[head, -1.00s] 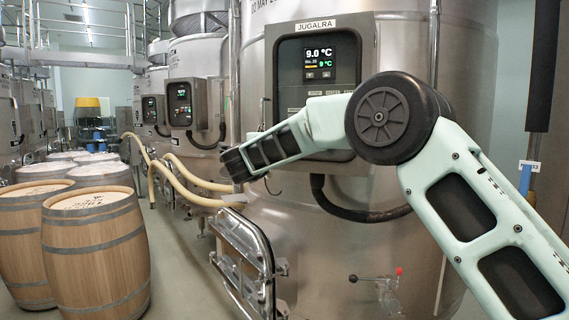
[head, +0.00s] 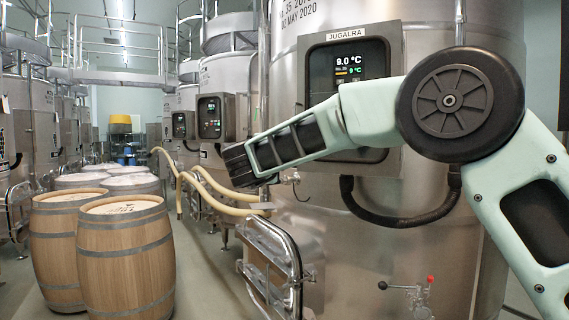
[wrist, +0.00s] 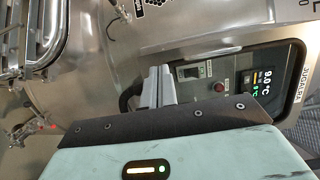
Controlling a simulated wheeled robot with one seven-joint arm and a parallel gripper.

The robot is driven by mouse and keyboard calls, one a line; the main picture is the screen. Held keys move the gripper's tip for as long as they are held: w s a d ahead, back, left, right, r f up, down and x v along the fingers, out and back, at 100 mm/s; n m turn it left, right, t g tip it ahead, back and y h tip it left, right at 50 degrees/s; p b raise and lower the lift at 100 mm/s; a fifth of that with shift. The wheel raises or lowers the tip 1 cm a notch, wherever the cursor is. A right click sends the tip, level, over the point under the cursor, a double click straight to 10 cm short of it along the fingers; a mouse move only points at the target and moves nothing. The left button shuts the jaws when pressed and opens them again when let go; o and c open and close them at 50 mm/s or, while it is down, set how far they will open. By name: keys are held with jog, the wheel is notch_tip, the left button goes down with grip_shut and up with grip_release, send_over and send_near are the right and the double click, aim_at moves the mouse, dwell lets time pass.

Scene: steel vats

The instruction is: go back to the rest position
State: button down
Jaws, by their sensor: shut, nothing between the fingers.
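My mint-green arm (head: 375,110) reaches across the right half of the head view, in front of the large steel vat (head: 290,90). Its far part bends left and ends in a dark ribbed section; the fingers do not show there. In the wrist view my gripper (wrist: 155,86) is shut, its grey fingers together with nothing between them. The fingers point toward the vat wall, left of the control panel (wrist: 232,85) in that view. The picture does not settle the gap between fingertips and vat. The panel, labelled JUGALRA and reading 9.0 °C, also shows in the head view (head: 345,65).
A hinged vat door (head: 275,262) and a red-knobbed valve (head: 415,288) stand out from the vat's lower front. Pale hoses (head: 215,190) hang beside it. Wooden barrels (head: 125,255) stand at left. Bare floor (head: 208,275) lies between barrels and vat.

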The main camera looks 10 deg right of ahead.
jog(key=s+a+f+n+y+b, duration=0.1)
jog(key=s+a+f+n+y, duration=0.25)
jog(key=a+n+y, duration=0.25)
jog(key=s+a+f+n+y, duration=0.2)
jog(key=s+a+n+y, duration=0.3)
jog(key=a+n, duration=0.2)
jog(key=s+a+f+n+g+y+b, duration=0.1)
jog(key=s+a+f+n+g+y, duration=0.15)
jog(key=s+f+n, duration=0.35)
jog(key=s+a+f+n+g+y, duration=0.25)
jog(key=s+f+g, duration=0.2)
jog(key=s, duration=0.35)
jog(key=s+d+f+n+g+h, duration=0.2)
jog(key=s+d+f, duration=0.3)
jog(key=s, duration=0.4)
jog(key=s+d+f+n+g+h, duration=0.2)
jog(key=s+d+f+n+g, duration=0.2)
jog(key=s, duration=0.5)
jog(key=s+d+f+n+g+h+b, duration=0.1)
jog(key=s+d+f+n+g+h, duration=0.2)
jog(key=s+d+f, duration=0.5)
jog(key=shift+s+d+n, duration=0.2)
jog(key=shift+s+n, duration=0.15)
jog(key=shift+s, duration=0.4)
